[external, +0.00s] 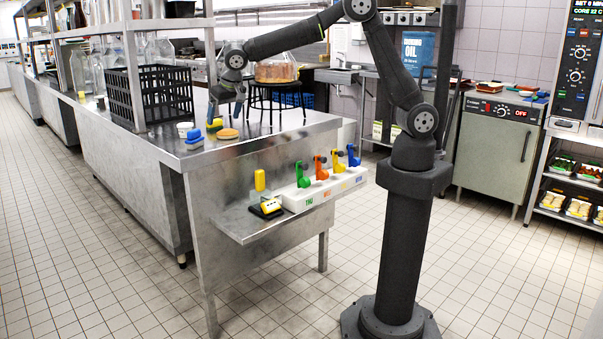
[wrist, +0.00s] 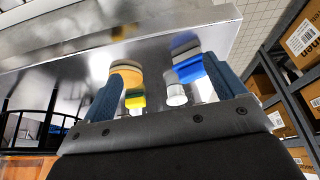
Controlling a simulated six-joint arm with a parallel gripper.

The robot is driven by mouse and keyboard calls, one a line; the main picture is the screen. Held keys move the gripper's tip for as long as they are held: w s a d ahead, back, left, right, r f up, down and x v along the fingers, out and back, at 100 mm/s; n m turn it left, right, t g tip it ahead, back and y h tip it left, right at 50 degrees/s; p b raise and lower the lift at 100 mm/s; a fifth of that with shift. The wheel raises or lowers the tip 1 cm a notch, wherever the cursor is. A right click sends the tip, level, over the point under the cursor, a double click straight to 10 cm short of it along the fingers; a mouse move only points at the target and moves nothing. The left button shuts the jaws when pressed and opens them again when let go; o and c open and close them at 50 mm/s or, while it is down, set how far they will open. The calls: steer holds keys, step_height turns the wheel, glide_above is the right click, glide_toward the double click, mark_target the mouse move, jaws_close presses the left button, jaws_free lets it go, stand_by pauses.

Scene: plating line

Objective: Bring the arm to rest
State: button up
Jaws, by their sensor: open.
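My gripper (external: 226,107) hangs from the arm, pointing down above the front end of the steel counter (external: 250,145). Its jaws are apart with nothing between them. In the wrist view its two blue-grey fingers (wrist: 165,82) stand far apart. The disc (wrist: 127,74), blue block (wrist: 190,69) and white cup (wrist: 176,96) also show in the wrist view, apart from the fingers.
A black crate (external: 150,95) stands left of the gripper. A black stand (external: 277,86) bearing a glass vessel with brown contents is close on its right. A lower shelf (external: 240,226) holds a black device and a white rack (external: 325,188) of coloured handles. Floor is clear around my base.

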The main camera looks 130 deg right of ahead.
steer(key=shift+f, duration=0.95)
